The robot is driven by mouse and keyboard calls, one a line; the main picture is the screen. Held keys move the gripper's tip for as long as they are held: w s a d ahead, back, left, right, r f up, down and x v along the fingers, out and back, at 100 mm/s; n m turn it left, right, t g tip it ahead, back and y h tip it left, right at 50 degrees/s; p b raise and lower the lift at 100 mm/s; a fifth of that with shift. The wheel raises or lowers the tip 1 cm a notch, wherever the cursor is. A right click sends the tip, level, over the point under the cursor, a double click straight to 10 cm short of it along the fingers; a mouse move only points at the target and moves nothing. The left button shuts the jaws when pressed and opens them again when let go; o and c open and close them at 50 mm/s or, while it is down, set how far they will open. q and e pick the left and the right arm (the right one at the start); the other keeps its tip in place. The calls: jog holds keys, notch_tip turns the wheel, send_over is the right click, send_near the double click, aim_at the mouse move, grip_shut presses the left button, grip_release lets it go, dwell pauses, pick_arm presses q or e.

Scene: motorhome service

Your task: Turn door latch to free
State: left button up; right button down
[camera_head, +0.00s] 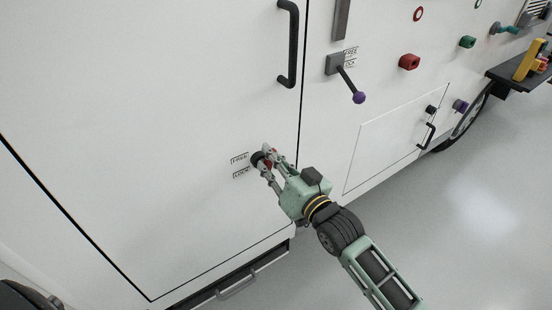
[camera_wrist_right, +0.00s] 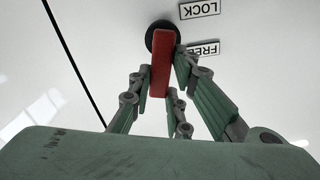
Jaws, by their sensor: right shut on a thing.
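The door latch is a red bar on a round black base, on the white door (camera_head: 150,110) beside its FREE label (camera_head: 239,159) and LOCK label (camera_head: 241,173). In the right wrist view the red latch (camera_wrist_right: 161,62) sits between the fingers of my right gripper (camera_wrist_right: 163,75), which is shut on it. In the head view my right gripper (camera_head: 268,162) covers most of the latch, so its exact angle is hard to tell there. In the right wrist view both the LOCK label (camera_wrist_right: 200,10) and FREE label (camera_wrist_right: 204,49) lie right of the base. My left gripper is not in view.
A black door handle (camera_head: 291,45) is above. A lever with a purple knob (camera_head: 359,97) stands out to the upper right, with its own labels. A small hatch (camera_head: 385,145) and a shelf (camera_head: 522,80) are farther right. The floor at lower right is clear.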

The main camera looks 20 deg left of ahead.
jog(key=shift+s+a+n, duration=0.15)
jog(key=shift+s+n, duration=0.05)
jog(key=shift+n, duration=0.6)
jog(key=shift+s+a+n, duration=0.1)
jog(key=shift+s+n, duration=0.05)
jog(key=shift+n, duration=0.65)
jog(key=c, duration=1.6)
grip_release()
jog(key=shift+c, duration=0.2)
jog(key=shift+s, duration=0.1)
jog(key=v, duration=1.1)
jog(key=shift+s+d, duration=0.25)
jog(key=shift+d, duration=0.1)
